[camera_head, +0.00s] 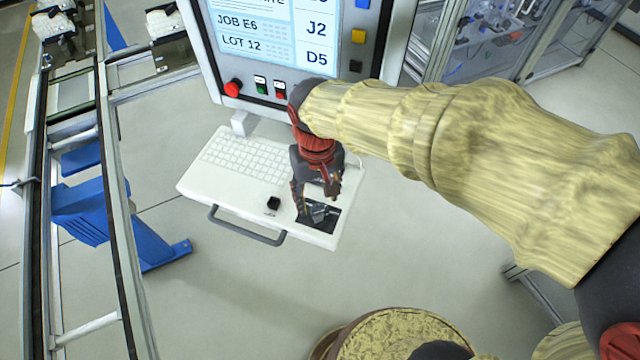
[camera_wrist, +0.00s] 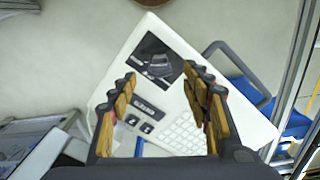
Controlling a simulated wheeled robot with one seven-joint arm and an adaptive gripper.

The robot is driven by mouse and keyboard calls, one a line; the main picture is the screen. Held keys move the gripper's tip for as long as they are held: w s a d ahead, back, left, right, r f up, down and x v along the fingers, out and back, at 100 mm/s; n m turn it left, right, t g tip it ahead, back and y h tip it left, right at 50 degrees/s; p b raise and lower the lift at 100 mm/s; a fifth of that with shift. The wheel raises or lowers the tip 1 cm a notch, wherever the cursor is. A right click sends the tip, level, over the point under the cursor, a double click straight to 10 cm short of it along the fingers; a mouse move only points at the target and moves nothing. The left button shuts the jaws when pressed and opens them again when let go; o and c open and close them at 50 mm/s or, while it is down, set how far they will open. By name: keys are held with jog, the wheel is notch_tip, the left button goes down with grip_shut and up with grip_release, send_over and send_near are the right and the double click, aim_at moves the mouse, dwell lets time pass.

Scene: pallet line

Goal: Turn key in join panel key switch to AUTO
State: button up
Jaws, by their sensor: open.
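The operator panel (camera_head: 205,45) stands at the top of the head view, with a lit screen and buttons around its frame. I cannot pick out a key or key switch for certain. A small black block or knob (camera_head: 273,203) sits on the white keyboard tray (camera_head: 195,185) below the screen. My gripper (camera_head: 318,197) points down over the right part of this tray, near a dark square pad (camera_head: 331,214). In the wrist view my gripper (camera_wrist: 160,84) has its fingers spread with nothing between them. The pad (camera_wrist: 148,48) shows beyond the fingertips, with a grey shape on it.
The panel's lower edge has a red mushroom button (camera_head: 233,88), a green button (camera_head: 260,85) and a red one (camera_head: 281,90). A yellow button (camera_head: 358,36) is on its right side. The tray has a dark handle (camera_head: 245,228). A conveyor frame (camera_head: 125,230) stands at left.

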aim_at(318, 207)
jog(key=shift+f, duration=2.8)
jog(key=shift+c, duration=1.2)
jog(key=c, duration=1)
jog(key=m, duration=0.9)
jog(key=shift+p, duration=0.3)
jog(key=shift+m, duration=0.5)
